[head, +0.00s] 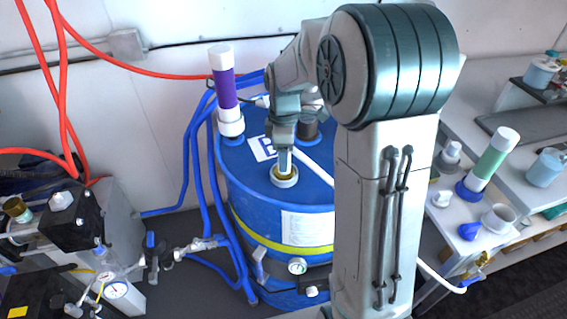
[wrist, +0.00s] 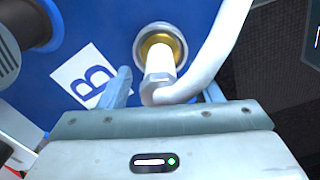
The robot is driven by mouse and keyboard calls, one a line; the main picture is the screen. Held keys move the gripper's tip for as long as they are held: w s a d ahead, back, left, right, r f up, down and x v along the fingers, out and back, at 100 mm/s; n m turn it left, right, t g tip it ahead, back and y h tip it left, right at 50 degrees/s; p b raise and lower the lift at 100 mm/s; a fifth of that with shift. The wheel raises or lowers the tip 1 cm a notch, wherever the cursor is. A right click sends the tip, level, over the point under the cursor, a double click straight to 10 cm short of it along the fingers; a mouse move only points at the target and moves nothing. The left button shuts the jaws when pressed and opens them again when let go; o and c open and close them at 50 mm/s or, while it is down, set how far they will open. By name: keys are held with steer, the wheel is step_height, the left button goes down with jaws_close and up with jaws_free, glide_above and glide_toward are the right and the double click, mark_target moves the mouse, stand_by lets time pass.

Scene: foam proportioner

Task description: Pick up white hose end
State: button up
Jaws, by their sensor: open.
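The white hose end (wrist: 160,78) stands over a brass-lined port (wrist: 178,47) in the top of the blue drum (wrist: 95,20) in the wrist view. The hose bends near my gripper and runs away to the upper right. My gripper (wrist: 168,90) is open, with one finger on each side of the hose end. I cannot tell whether the fingers touch it. In the head view my gripper (head: 284,158) points down at the port on the blue drum (head: 262,205). There, the hose end is mostly hidden by my gripper, and my arm hides part of the hose.
A purple, white-capped cylinder (head: 224,85) rises from the drum's left side. A dark fitting (wrist: 30,25) stands on the drum top. Blue pipes (head: 195,150) and a pump unit (head: 75,225) are at left. A bench (head: 475,215) with a green cylinder (head: 492,158) is at right.

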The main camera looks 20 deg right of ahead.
steer(key=shift+f, duration=0.2)
steer(key=c, duration=1.2)
steer(key=shift+r, duration=0.1)
steer(key=shift+c, duration=0.2)
